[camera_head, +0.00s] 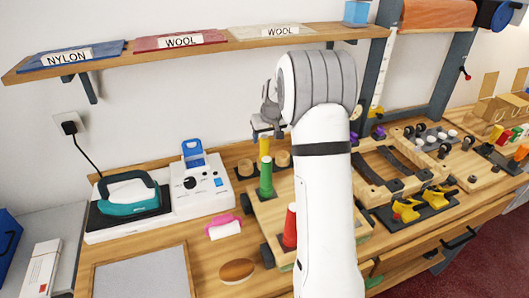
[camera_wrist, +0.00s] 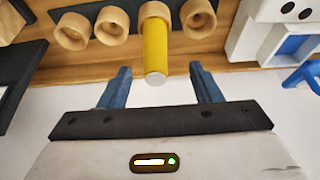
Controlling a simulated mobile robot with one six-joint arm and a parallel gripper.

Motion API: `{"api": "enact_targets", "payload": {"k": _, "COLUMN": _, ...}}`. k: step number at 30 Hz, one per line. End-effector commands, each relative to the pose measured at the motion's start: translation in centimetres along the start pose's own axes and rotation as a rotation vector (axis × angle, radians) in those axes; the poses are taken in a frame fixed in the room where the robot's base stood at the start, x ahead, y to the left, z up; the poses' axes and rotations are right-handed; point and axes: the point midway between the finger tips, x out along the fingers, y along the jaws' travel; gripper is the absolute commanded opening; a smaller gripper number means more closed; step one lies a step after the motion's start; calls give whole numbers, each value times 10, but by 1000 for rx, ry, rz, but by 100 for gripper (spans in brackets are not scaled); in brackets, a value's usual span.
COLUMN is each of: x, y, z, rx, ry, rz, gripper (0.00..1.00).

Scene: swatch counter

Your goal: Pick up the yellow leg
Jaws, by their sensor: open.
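The yellow leg (camera_wrist: 156,50) is a plain cylinder with a pale end, seated in one of several wooden ring cups. In the head view the yellow leg (camera_head: 264,147) shows upright behind a green cone, its lower part hidden. My gripper (camera_wrist: 160,70) is open, one blue-grey finger on either side of the leg's free end in the wrist view. No contact is visible between fingers and leg. In the head view my gripper (camera_head: 264,125) is just above the leg, partly hidden by my arm.
The green cone (camera_head: 266,178) and a red cone (camera_head: 290,226) stand close in front. Empty wooden cups (camera_wrist: 110,25) flank the leg. A white device (camera_head: 205,190) and teal iron (camera_head: 130,199) are left. A shelf (camera_head: 200,50) runs above.

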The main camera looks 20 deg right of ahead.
Motion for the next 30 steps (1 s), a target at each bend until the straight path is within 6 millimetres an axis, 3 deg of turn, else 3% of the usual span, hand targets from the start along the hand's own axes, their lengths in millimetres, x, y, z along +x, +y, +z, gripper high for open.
{"api": "enact_targets", "payload": {"k": 21, "x": 77, "y": 8, "z": -11, "rx": 2, "ry": -1, "rz": 1, "gripper": 58}}
{"api": "enact_targets", "payload": {"k": 30, "x": 85, "y": 9, "z": -11, "rx": 3, "ry": 2, "rz": 2, "gripper": 58}}
